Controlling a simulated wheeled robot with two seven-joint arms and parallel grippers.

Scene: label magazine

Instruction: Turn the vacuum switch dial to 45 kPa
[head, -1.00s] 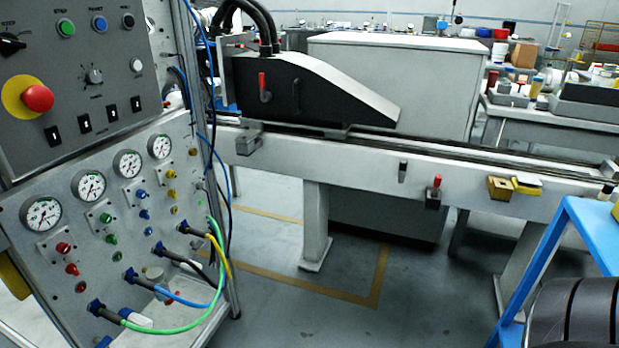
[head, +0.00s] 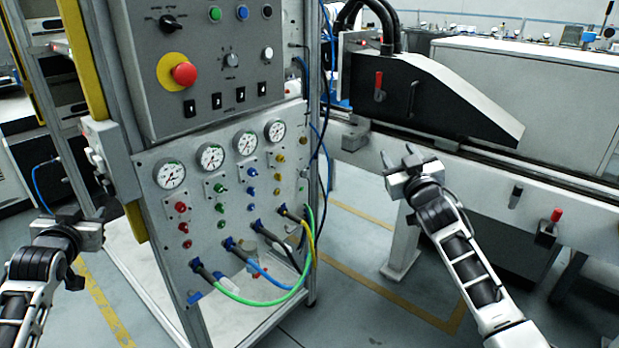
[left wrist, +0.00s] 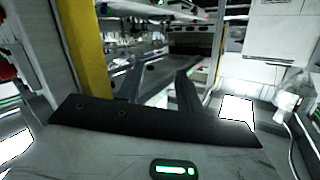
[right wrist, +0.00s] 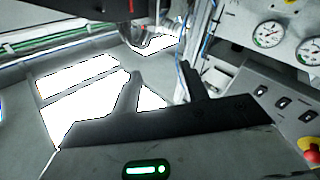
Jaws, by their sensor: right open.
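A grey control panel (head: 205,98) carries a small grey knob with a pointer and marks around it (head: 231,60), and a black selector knob (head: 171,23) at its upper left. I cannot read the markings, so I cannot tell which one is the vacuum switch dial or its setting. My left gripper (head: 70,210) is open and empty, low and left of the panel; its spread fingers show in the left wrist view (left wrist: 158,78). My right gripper (head: 399,157) is open and empty, right of the panel in front of the rail; its fingers are apart in the right wrist view (right wrist: 162,82). Neither touches the panel.
A red emergency button (head: 184,73) sits near the knobs. Several gauges (head: 210,157) are on the lower plate, above coloured fittings. Green, blue and yellow hoses (head: 262,301) loop out in front below. A metal frame post surrounds the panel. A machine rail (head: 480,185) runs at right.

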